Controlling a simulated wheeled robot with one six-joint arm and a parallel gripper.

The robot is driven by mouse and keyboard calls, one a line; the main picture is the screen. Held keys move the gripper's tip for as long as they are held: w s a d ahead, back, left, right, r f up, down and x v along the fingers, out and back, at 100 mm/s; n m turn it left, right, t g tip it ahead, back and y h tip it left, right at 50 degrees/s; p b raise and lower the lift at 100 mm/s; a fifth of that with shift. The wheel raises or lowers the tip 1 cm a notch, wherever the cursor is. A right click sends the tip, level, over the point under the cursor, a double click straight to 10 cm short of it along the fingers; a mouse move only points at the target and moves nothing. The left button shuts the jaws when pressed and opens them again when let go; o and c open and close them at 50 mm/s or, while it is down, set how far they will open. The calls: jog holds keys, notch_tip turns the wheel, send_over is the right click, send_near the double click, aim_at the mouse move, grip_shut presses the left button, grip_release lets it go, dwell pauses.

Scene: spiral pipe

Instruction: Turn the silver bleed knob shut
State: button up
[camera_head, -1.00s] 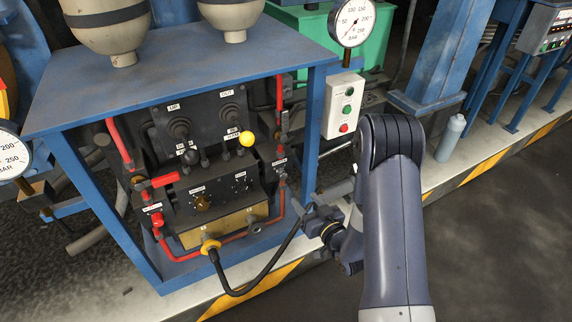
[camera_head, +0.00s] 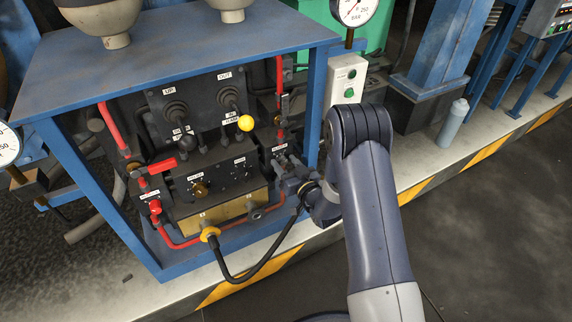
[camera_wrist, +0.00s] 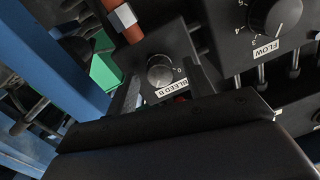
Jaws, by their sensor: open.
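The silver bleed knob (camera_wrist: 160,72) is a small round knob on a dark box in the wrist view, above a white label reading "BLEED B" (camera_wrist: 170,84). My gripper (camera_wrist: 164,86) is open, with one finger on each side of the knob in that view. I cannot tell whether the fingers touch it. In the head view my gripper (camera_head: 284,172) is at the right side of the control panel (camera_head: 215,180), just below a white label. The knob itself is hidden there behind my gripper.
A black flow knob (camera_wrist: 273,14) sits to the right in the wrist view. A red pipe (camera_head: 279,80) runs down above the bleed box. The blue frame post (camera_head: 316,105) stands close to my arm.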

jog(key=shift+c, duration=0.4)
jog(key=c, duration=0.9)
jog(key=shift+f+n+b, duration=0.1)
jog(key=shift+n+b, duration=0.2)
jog(key=shift+b, duration=0.2)
jog(key=n+b, duration=0.2)
jog(key=b, duration=0.2)
jog(key=shift+f+n, duration=0.15)
jog(key=shift+n, duration=0.25)
jog(key=n+b, duration=0.6)
jog(key=b, duration=0.2)
jog(key=shift+a, duration=0.1)
jog(key=n+b, duration=0.2)
jog(key=n, duration=0.1)
jog(key=shift+r+n+h, duration=0.2)
jog(key=shift+n+h, duration=0.1)
jog(key=shift+h, duration=0.1)
jog(key=n, duration=0.4)
jog(key=shift+a+r+b, duration=0.1)
jog(key=shift+b, duration=0.25)
jog(key=shift+n, duration=0.4)
